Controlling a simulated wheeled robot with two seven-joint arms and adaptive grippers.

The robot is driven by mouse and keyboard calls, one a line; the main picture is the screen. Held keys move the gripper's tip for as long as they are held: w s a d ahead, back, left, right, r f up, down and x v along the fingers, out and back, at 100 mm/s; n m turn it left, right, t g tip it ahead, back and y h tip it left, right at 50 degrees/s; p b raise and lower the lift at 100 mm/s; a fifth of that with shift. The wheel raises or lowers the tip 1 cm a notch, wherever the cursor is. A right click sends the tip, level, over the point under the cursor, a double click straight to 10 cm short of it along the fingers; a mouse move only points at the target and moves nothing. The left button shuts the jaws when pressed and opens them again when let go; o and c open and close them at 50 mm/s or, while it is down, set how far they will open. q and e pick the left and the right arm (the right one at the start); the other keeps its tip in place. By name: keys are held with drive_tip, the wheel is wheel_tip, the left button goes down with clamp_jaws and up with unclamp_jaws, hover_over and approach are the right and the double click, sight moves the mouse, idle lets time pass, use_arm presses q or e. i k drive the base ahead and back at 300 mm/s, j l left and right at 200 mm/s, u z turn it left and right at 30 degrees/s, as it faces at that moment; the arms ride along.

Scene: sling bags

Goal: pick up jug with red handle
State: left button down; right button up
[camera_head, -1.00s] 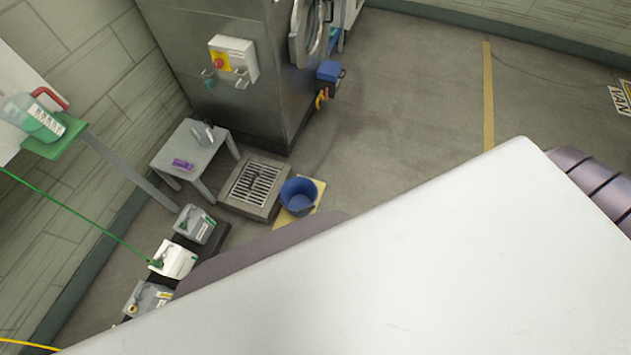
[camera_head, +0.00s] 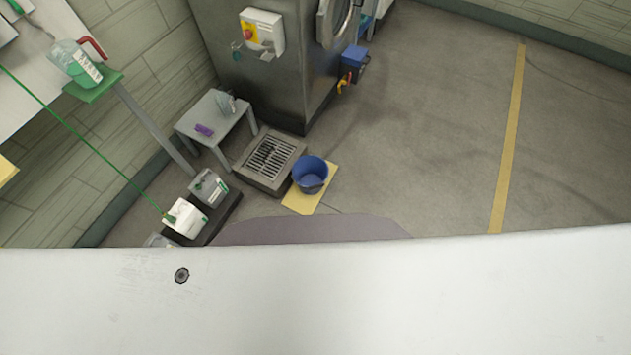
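A clear jug with a red handle (camera_head: 75,64) stands at the upper left in the head view. It holds green liquid and has a white label. It rests on a small green shelf (camera_head: 97,88) at the end of a grey post. Neither of my grippers shows in the view. A large white surface, probably part of my own body, fills the lower part of the picture and hides what is below it.
A small grey table (camera_head: 213,117) stands by a steel machine (camera_head: 262,75). A floor grate (camera_head: 270,160) and a blue bucket (camera_head: 310,175) are near it. The floor right of the bucket is clear, with a yellow line (camera_head: 510,140).

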sight(68, 55)
drive_tip(key=u, duration=1.45)
